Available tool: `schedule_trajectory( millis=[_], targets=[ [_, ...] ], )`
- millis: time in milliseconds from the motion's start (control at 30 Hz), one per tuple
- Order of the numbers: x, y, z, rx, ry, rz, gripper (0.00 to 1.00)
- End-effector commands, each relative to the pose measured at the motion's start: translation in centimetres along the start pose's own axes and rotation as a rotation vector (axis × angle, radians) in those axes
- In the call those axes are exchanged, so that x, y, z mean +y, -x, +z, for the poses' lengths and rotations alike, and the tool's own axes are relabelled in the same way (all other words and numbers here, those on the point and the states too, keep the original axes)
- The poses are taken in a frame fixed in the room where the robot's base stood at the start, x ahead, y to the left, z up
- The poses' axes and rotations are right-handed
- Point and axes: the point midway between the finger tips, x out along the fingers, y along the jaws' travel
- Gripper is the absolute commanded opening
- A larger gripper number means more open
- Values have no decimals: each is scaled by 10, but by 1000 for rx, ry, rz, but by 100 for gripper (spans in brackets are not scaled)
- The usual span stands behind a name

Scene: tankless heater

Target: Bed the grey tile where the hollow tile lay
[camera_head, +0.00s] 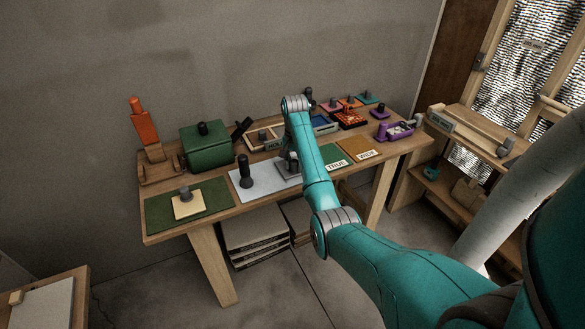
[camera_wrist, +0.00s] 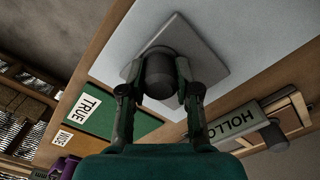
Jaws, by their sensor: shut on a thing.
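The grey tile (camera_wrist: 208,58) is a flat square with a dark round knob (camera_wrist: 158,75). My gripper (camera_wrist: 158,88) is shut on that knob, with one finger on each side. In the head view the tile (camera_head: 284,170) shows partly behind my arm, at the right part of a pale grey sheet (camera_head: 262,187). I cannot tell whether it touches the sheet. A cream tile with a grey knob (camera_head: 187,207) lies on a dark green mat (camera_head: 218,191) at the table's left. I cannot tell which spot held the hollow tile.
A dark upright tool (camera_head: 245,172) stands on the sheet. A green box (camera_head: 205,148) and an orange-handled stand (camera_head: 146,125) are at the back left. TRUE (camera_head: 336,163) and WIDE (camera_head: 366,154) cards lie to the right.

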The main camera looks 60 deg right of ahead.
Motion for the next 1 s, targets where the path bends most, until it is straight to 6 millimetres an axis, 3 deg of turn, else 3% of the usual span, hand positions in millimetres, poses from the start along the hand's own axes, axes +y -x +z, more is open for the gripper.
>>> schedule_trajectory(
  millis=[1000],
  targets=[
    [-2, 26, -2, 2, 1, -1, 0]
  ],
)
